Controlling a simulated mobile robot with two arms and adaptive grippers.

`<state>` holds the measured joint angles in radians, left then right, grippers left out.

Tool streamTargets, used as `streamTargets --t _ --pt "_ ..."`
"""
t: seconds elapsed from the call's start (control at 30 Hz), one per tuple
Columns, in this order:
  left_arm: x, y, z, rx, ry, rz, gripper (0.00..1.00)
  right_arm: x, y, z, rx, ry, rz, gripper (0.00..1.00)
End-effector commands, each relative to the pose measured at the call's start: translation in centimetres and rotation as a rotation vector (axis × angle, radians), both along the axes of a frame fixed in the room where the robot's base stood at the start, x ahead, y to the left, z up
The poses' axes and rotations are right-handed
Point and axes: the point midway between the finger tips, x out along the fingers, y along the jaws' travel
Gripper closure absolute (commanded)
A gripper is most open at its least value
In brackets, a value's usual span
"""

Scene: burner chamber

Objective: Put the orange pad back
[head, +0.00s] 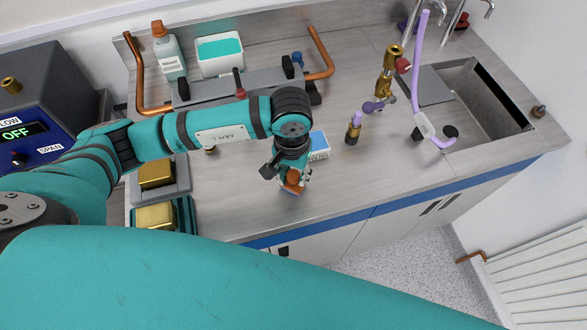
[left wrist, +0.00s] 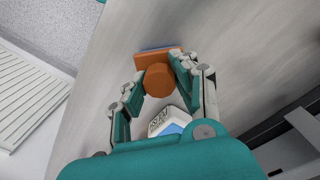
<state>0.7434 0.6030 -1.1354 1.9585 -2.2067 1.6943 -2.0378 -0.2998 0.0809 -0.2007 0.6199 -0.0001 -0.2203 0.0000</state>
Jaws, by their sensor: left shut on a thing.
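The orange pad (left wrist: 158,79) is an orange-brown plate with a round knob, and a thin blue edge shows along its far side in the left wrist view. My left gripper (left wrist: 155,85) is shut on it, with a finger on each side of the knob. In the head view the gripper (head: 293,178) points down near the front edge of the counter and mostly hides the pad (head: 291,188). I cannot tell whether the pad touches the counter. My right gripper is not in view.
A small white and blue box (head: 319,146) stands just behind the gripper. A brass-tipped purple fitting (head: 353,130) is to its right, before the tap (head: 390,75) and sink (head: 487,105). The front right counter is clear.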

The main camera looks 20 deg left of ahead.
Motion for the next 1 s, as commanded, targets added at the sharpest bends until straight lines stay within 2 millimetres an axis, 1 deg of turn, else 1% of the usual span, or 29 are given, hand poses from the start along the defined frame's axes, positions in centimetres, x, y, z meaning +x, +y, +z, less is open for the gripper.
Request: streamTargets --t 0.27,0.4,0.43,0.6,0.83,0.97,1.0 --pt "0.01 -0.03 -0.26 0.0 -0.001 -0.002 1.0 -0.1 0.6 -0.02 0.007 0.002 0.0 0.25" --pt "0.0 -0.01 -0.63 0.0 -0.001 -0.001 1.0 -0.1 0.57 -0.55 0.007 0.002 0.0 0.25" --pt "-0.01 -0.01 -0.52 0.0 -0.001 -0.001 0.7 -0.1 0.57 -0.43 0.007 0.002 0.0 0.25" --pt "-0.02 -0.01 -0.45 0.0 -0.001 -0.001 0.49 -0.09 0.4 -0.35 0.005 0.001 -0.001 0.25" --pt "-0.01 -0.01 -0.41 0.0 -0.001 -0.001 0.49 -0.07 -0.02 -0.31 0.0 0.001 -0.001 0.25" --pt "0.01 -0.02 0.13 0.0 -0.001 -0.001 0.49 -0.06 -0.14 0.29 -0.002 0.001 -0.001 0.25" --pt "0.13 -0.03 0.33 -0.001 -0.005 -0.001 0.49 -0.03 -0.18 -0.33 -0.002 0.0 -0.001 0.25"
